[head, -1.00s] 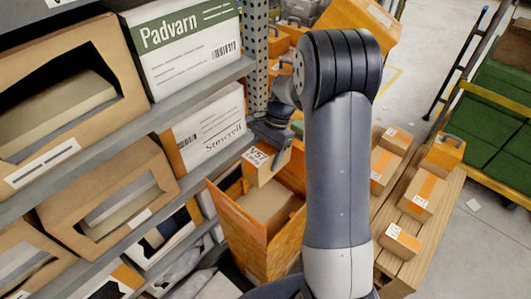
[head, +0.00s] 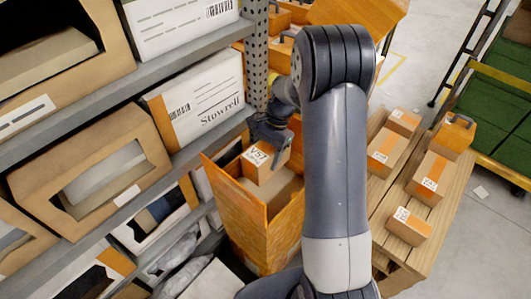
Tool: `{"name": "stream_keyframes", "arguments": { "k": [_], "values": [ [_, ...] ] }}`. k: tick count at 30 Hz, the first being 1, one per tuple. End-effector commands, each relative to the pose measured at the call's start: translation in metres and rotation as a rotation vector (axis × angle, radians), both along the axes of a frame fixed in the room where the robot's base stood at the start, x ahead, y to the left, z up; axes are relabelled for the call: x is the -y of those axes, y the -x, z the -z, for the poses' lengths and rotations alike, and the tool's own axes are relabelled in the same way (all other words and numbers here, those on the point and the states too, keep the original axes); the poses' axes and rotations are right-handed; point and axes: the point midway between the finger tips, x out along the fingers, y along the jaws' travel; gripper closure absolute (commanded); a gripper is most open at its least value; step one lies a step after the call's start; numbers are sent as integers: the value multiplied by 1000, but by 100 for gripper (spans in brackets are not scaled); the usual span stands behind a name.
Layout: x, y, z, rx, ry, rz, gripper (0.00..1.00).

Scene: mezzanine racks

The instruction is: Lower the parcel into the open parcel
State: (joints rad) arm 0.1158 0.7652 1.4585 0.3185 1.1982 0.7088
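The parcel (head: 263,163) is a small orange-brown box with a white label marked V57. It is inside the mouth of the open parcel (head: 237,208), a tall orange box with its flaps up. A larger brown box (head: 281,186) lies inside the open parcel, under or beside the held parcel; I cannot tell whether they touch. My gripper (head: 276,142) is at the parcel's upper right with a finger against its side, and appears shut on it. The far finger is hidden.
A shelf rack (head: 225,75) with bins and white cartons stands close on the left, with a perforated upright (head: 257,60) near my gripper. A wooden pallet (head: 436,225) with several small parcels is on the right.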

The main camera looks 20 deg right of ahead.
Motion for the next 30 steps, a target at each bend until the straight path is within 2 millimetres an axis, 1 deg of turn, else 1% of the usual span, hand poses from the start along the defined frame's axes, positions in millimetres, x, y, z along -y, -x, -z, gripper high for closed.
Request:
{"name": "stream_keyframes", "arguments": {
  "k": [1, 24, 30],
  "values": [
    [0, 0, 11, 0, 0, 0, 70],
    [0, 0, 102, -1, -1, 0, 70],
    [0, 0, 119, 0, 0, 0, 70]
  ]
}}
